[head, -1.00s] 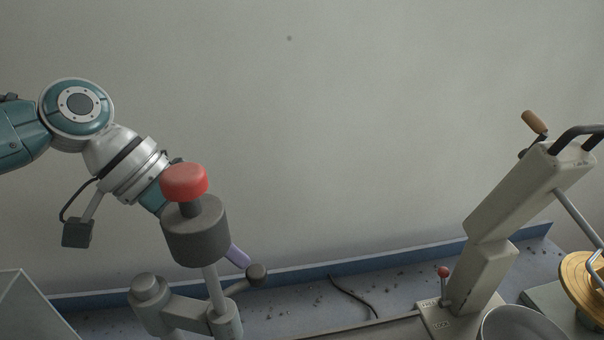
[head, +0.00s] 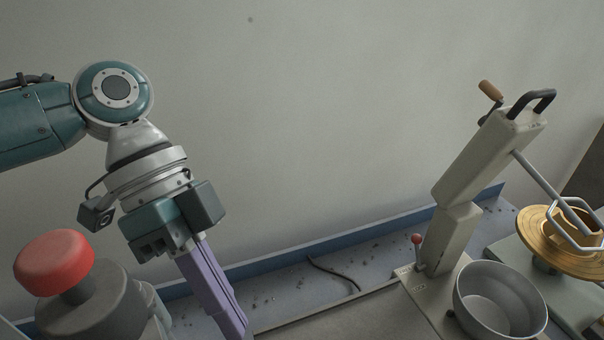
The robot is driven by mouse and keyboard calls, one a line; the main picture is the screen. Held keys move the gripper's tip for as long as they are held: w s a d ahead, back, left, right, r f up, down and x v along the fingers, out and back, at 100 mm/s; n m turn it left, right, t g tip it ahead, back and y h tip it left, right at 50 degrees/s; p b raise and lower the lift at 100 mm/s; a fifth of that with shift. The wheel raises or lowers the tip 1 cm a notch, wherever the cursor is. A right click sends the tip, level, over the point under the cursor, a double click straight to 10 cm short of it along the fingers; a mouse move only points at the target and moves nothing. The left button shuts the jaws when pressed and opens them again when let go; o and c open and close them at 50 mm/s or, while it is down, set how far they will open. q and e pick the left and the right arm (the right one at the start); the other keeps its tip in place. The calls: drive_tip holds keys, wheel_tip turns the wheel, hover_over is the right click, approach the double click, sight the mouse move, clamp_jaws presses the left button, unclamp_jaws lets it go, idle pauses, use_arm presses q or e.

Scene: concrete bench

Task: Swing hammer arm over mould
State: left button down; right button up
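The hammer shows at the lower left of the head view as a thick grey cylinder (head: 90,305) with a red knob (head: 54,263) on top. Its lower rod and swing arm are below the picture edge or hidden. My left gripper (head: 218,300), with long purple fingers pointing down, is to the right of the hammer, with a gap between them in the picture. Its fingertips run to the bottom edge, so I cannot see whether they hold anything. No mould can be made out. My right gripper is not in view.
A beige tilted machine (head: 485,165) with a crank and black handle stands at the right, beside a grey metal bowl (head: 500,300). A brass-coloured round plate (head: 560,245) is at the far right. A dark cable (head: 335,272) lies on the blue bench.

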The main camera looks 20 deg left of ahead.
use_arm(q)
drive_tip(key=shift+s+d+m+g+p, duration=0.15)
drive_tip(key=shift+s+m+g+p, duration=0.25)
drive_tip(key=shift+s, duration=0.3)
drive_tip(key=shift+s+d+m+g+p, duration=0.1)
drive_tip(key=shift+s+d+m+g, duration=0.1)
drive_tip(key=shift+s+m, duration=0.4)
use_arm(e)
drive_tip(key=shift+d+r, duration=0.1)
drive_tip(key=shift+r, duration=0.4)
use_arm(q)
drive_tip(key=shift+s, duration=0.15)
